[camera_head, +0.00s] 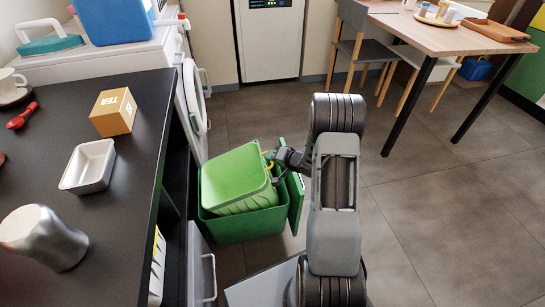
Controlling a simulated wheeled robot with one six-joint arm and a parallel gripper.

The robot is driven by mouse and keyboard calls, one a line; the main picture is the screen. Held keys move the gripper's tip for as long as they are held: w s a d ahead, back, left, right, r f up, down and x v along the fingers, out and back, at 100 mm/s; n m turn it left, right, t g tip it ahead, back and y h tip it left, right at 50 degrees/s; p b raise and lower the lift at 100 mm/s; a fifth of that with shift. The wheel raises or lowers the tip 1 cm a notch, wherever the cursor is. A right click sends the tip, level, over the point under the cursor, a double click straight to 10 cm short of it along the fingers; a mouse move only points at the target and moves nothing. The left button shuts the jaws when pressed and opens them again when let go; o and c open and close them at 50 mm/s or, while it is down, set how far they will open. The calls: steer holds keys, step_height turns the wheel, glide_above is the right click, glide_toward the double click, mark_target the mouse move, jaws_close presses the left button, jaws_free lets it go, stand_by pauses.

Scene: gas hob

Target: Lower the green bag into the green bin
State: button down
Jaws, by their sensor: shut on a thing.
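The light green bag (238,178) is a boxy, stiff-looking shape. It is tilted, and its lower part is at or inside the mouth of the dark green bin (240,227) on the floor. The camera cannot show how deep it sits. My gripper (270,160) is shut on the bag at its upper right corner, by a small yellow part (267,156). The fingertips are small and partly hidden. A green flap (296,203), seemingly the bin's lid, stands along the bin's right side, close to my arm.
A black counter (110,235) with a tea box (114,111), a white dish (88,166) and a metal canister (44,236) stands at left. A white washing machine (190,105) is behind the bin. A wooden table (445,38) and chair stand at back right. The floor at right is clear.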

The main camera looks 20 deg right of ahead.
steer(key=c, duration=1.1)
jaws_free()
steer(key=shift+c, duration=0.2)
steer(key=p+v, duration=0.5)
steer(key=v, duration=0.7)
steer(key=shift+s+d+r, duration=0.1)
steer(key=shift+d, duration=0.1)
steer(key=shift+s+d+r, duration=0.2)
steer(key=shift+s+d, duration=0.05)
steer(key=shift+s, duration=0.35)
